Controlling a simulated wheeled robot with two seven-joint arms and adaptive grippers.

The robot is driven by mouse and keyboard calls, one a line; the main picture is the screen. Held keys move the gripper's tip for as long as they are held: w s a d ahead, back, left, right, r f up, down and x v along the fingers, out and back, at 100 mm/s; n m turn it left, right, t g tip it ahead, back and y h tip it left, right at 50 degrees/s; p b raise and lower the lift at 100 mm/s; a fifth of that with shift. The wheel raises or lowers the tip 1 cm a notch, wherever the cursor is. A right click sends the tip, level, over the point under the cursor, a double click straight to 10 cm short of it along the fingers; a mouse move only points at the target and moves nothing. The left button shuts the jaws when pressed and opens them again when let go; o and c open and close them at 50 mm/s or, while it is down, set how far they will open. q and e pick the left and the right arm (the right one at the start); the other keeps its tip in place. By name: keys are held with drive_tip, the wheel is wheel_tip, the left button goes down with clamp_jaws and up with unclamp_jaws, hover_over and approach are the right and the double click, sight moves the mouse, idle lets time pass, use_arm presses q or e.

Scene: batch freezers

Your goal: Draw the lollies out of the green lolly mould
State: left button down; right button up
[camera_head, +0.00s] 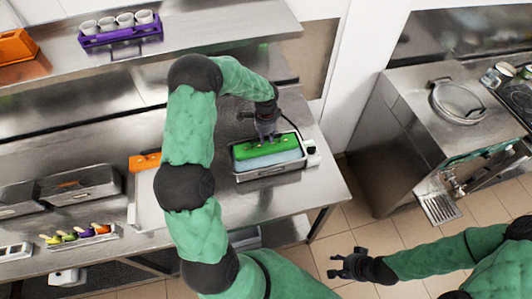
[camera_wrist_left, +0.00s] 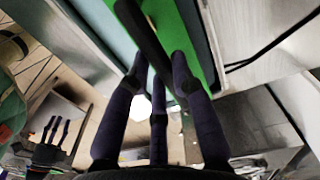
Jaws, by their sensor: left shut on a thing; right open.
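The green lolly mould (camera_head: 268,147) sits in a steel tank (camera_head: 270,173) beside a pale blue surface. Small pale marks show along its top; I cannot tell whether they are lolly sticks. My left gripper (camera_head: 266,137) is over the mould, pointing down. In the left wrist view its fingers (camera_wrist_left: 158,90) are shut on a dark bar (camera_wrist_left: 145,38) in front of the green mould (camera_wrist_left: 190,40). I cannot tell whether the bar belongs to the mould. My right gripper (camera_head: 342,265) is open and empty over the floor, low in the head view.
A white tray (camera_head: 68,242) with several coloured lollies lies at the counter's left front. An orange item (camera_head: 145,161) lies behind my left arm. A shelf above holds a purple rack (camera_head: 120,36) of white cups. Steel containers (camera_head: 82,183) stand at left. A black cable (camera_wrist_left: 265,45) runs by the tank.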

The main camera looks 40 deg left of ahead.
use_arm(q)
drive_tip(key=shift+r+p, duration=0.5)
drive_tip(key=shift+r, duration=0.55)
wheel_tip(320, 180, up, 7)
drive_tip(key=p, duration=0.4)
drive_tip(key=shift+r, duration=0.15)
idle(0.7)
idle(0.5)
